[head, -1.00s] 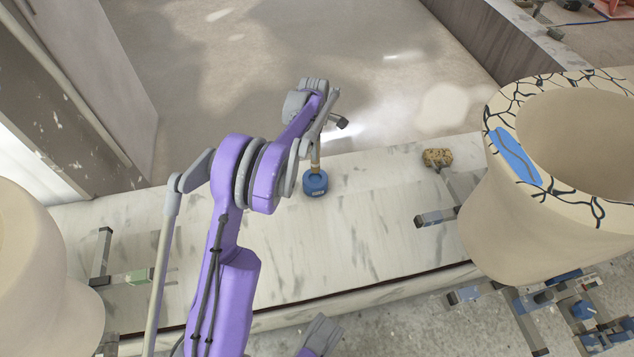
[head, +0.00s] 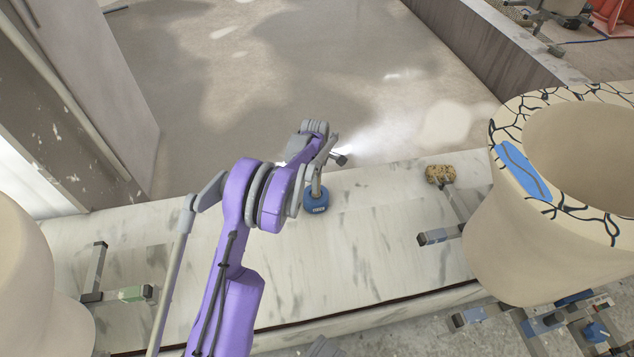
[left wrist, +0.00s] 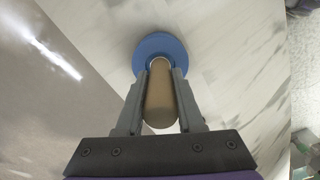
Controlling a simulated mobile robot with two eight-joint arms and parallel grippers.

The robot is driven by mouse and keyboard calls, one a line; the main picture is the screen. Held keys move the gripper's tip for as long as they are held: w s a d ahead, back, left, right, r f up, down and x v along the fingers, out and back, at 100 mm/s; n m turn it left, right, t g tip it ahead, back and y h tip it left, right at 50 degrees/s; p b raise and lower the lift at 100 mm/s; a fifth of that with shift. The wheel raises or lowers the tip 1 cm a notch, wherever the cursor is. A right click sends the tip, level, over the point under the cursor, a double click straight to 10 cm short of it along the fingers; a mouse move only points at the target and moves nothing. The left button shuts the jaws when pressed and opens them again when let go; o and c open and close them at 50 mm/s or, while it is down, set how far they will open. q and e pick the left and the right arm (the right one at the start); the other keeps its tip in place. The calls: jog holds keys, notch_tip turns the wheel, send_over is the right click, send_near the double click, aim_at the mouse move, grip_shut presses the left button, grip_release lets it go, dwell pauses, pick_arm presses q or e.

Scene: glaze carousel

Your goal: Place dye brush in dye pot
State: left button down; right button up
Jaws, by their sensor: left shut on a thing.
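The dye pot (head: 316,202) is a small blue round pot standing on the pale marble-like ledge. My left gripper (head: 322,166) is above it, shut on the dye brush (head: 316,184). In the left wrist view, the brush's tan handle (left wrist: 160,98) is between the two grey fingers (left wrist: 159,100). Its metal collar points at the centre of the blue pot (left wrist: 160,43). The brush is roughly upright and its lower end meets the pot's opening. The bristles are hidden, so how deep they sit cannot be told. My right gripper cannot be made out.
A large cream vessel with a crackle-patterned rim (head: 512,130) stands at right, another cream vessel (head: 30,275) at left. A brown sponge (head: 440,174) lies right of the pot. Metal clamp arms (head: 440,236) reach over the ledge. The ledge (head: 375,240) between is clear.

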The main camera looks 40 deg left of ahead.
pick_arm(q)
jog(key=c, duration=1)
grip_release()
jog(key=shift+f, duration=0.2)
jog(key=o, duration=0.5)
jog(key=shift+r, duration=0.1)
